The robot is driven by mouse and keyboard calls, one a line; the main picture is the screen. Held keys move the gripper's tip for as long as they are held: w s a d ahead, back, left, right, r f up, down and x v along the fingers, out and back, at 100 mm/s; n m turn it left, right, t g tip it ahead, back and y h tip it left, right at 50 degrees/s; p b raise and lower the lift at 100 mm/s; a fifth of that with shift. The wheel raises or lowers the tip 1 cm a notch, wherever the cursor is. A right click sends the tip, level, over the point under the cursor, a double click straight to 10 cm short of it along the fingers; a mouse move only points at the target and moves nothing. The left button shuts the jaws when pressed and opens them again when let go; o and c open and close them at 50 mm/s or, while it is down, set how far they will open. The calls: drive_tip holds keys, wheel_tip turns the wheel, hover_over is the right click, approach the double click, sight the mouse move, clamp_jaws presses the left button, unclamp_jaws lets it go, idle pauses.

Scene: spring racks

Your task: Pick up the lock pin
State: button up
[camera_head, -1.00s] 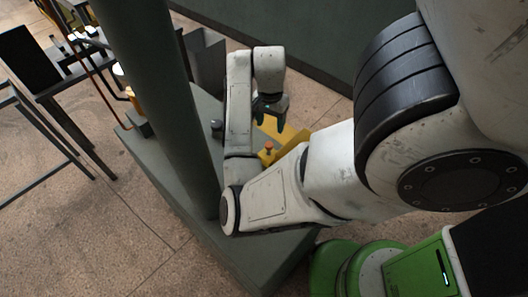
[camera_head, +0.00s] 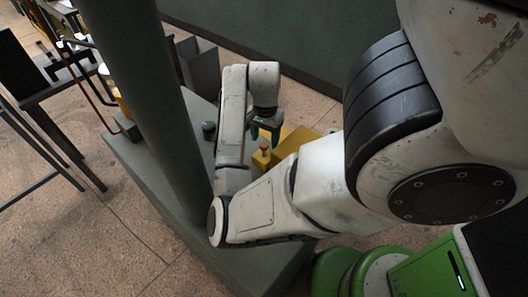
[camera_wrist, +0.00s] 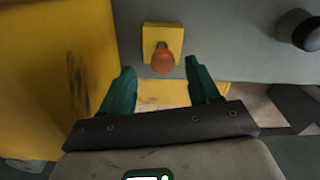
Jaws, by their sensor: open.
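The lock pin (camera_wrist: 162,60) has a rounded orange head and stands out from a small yellow block (camera_wrist: 153,35) in the wrist view. In the head view the pin (camera_head: 265,146) shows just below my gripper (camera_head: 265,133). My gripper has two green fingers and is open and empty. In the wrist view the pin's head lies between and slightly beyond the fingertips (camera_wrist: 160,69), with no contact visible. The lower part of the pin is hidden behind its head.
A large yellow body (camera_wrist: 50,70) stands close by the left finger in the wrist view. A dark round knob (camera_wrist: 298,29) is at the upper right. In the head view a thick green post (camera_head: 140,110) rises from the grey base (camera_head: 165,185), left of my arm.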

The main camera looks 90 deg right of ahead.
sight(264, 145)
drive_tip(key=f+b, duration=0.4)
drive_tip(key=shift+w+f+b, duration=0.2)
drive_tip(key=shift+f+b, duration=0.15)
drive_tip(key=shift+f, duration=0.05)
clamp_jaws()
